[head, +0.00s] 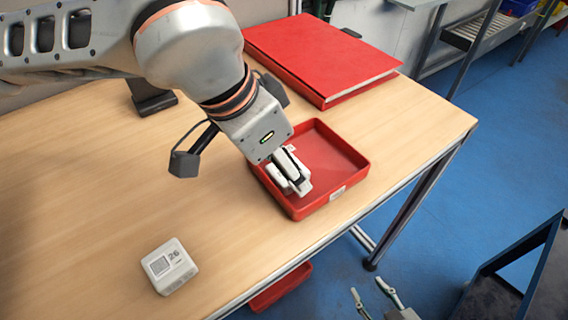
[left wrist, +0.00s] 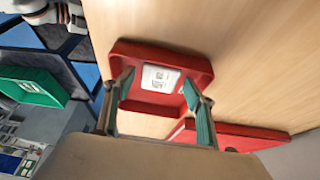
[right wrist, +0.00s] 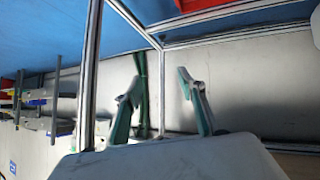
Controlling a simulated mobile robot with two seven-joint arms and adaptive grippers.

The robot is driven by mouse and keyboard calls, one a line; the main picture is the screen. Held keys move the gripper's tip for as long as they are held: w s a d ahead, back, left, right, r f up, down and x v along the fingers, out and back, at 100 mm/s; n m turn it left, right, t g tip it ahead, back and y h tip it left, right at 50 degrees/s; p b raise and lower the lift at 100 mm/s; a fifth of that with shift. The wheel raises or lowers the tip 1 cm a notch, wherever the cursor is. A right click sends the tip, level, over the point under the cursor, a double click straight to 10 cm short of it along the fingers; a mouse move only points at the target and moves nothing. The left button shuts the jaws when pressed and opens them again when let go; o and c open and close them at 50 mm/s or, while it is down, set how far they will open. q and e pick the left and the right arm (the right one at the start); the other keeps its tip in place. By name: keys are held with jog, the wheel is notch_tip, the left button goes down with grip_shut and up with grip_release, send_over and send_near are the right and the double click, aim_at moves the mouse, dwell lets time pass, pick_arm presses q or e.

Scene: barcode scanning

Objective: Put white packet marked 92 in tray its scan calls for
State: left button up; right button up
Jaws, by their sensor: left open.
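A white packet with a printed code lies in the red tray (head: 345,194), seen in the left wrist view (left wrist: 160,78); I cannot read its number. My left gripper (head: 290,172) is over the tray, with its fingers (left wrist: 158,90) open on either side of the packet. In the head view the gripper mostly hides that packet. Another white packet (head: 170,267), marked 26, lies on the table in the front left. My right gripper (head: 375,297) is open and empty, off the table's front edge; its spread fingers also show in the right wrist view (right wrist: 163,90).
A large red binder (head: 320,55) lies behind the tray. A dark stand (head: 150,96) is at the back left. Another red tray (head: 281,287) shows below the table's front edge.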

pick_arm(q)
jog(key=p+v, duration=0.1)
jog(key=v, duration=1)
jog(key=shift+r, duration=0.2)
jog(key=shift+s+f, duration=0.1)
jog(key=shift+s, duration=0.1)
